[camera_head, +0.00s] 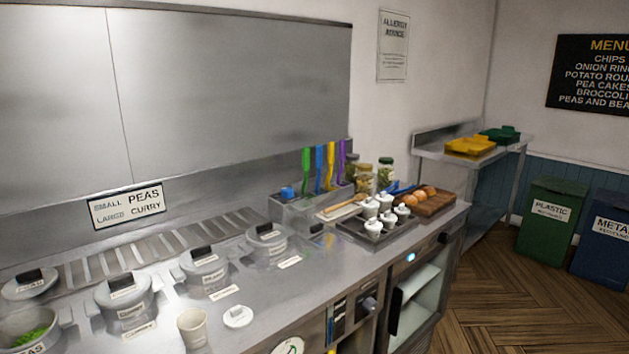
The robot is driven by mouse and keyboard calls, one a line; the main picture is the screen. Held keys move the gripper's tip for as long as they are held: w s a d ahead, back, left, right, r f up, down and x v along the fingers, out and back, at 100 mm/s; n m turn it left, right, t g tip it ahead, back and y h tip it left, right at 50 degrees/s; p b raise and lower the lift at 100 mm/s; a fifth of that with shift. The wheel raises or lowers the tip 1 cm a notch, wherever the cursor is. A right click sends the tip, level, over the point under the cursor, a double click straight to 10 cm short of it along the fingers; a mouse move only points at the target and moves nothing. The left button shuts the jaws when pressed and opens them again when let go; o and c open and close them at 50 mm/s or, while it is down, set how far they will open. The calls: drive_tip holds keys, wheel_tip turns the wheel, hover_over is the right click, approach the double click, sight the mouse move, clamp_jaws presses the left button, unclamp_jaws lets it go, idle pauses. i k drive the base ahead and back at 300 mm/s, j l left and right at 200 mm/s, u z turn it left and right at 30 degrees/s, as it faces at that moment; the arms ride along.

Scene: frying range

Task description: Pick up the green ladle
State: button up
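The green ladle (306,168) stands upright with its handle up, at the left end of a row of coloured utensils at the back of the counter. A blue one (319,167), a yellow one (330,166) and a purple one (341,160) stand to its right. Their lower ends are hidden in a metal holder (290,211). My gripper is not in view.
Lidded metal pots (124,299) sit in the counter at the front left, with a paper cup (192,326) near the edge. A tray (350,226) of white pots and a wooden board (434,203) with brown round items stand right of the holder. Wooden floor (500,310) is clear at right.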

sight(305, 151)
drive_tip(key=u, duration=1.35)
drive_tip(key=z, duration=1.35)
drive_tip(key=i+l+u, duration=0.1)
drive_tip(key=l, duration=0.2)
drive_tip(key=i+l+u, duration=0.25)
drive_tip(key=l, duration=0.35)
drive_tip(key=i+l+u, duration=0.1)
drive_tip(key=l, duration=0.2)
drive_tip(key=i, duration=0.05)
